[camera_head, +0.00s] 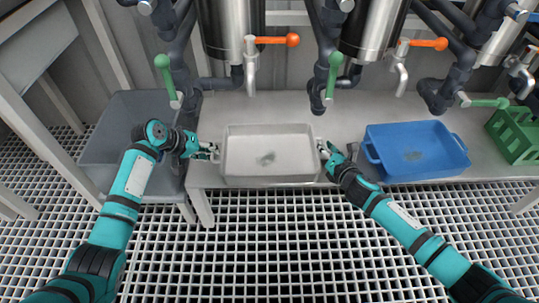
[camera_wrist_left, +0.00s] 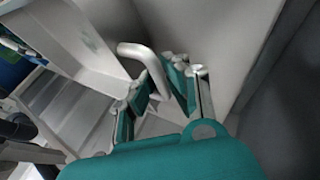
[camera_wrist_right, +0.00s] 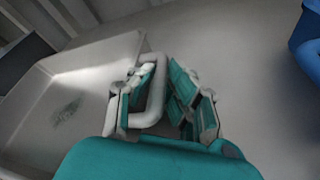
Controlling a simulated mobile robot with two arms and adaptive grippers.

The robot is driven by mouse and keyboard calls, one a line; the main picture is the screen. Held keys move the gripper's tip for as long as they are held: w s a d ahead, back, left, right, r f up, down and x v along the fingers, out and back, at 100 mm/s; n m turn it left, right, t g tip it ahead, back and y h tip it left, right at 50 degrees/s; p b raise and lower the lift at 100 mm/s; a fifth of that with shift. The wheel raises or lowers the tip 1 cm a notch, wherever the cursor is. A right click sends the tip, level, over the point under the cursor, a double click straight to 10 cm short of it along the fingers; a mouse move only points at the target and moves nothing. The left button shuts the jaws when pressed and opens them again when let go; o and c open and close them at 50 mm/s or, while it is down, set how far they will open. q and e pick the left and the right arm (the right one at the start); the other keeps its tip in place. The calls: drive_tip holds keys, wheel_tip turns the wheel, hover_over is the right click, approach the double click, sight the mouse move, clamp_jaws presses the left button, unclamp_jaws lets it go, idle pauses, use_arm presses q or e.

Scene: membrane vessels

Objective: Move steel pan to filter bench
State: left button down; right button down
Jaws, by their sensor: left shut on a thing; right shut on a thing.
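The steel pan (camera_head: 270,178) is a shallow, light grey rectangular tray with a dark smudge on its floor. It is level at the front of the long grey bench (camera_head: 345,120); I cannot tell whether it touches the bench top. My left gripper (camera_head: 213,152) is shut on its left handle, a bent bar that shows in the left wrist view (camera_wrist_left: 145,60). My right gripper (camera_head: 325,150) is shut on its right handle, which shows between the fingers in the right wrist view (camera_wrist_right: 155,95).
A blue tray (camera_head: 450,165) stands to the right, with a green crate (camera_head: 515,135) beyond it. A dark grey bin (camera_head: 105,140) is at the left. Steel vessels (camera_head: 228,40) with orange-handled taps (camera_head: 275,40) and green-handled valves (camera_head: 334,70) hang above the bench.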

use_arm(q)
drive_tip(key=shift+r, duration=0.2)
use_arm(e)
drive_tip(key=shift+r, duration=0.15)
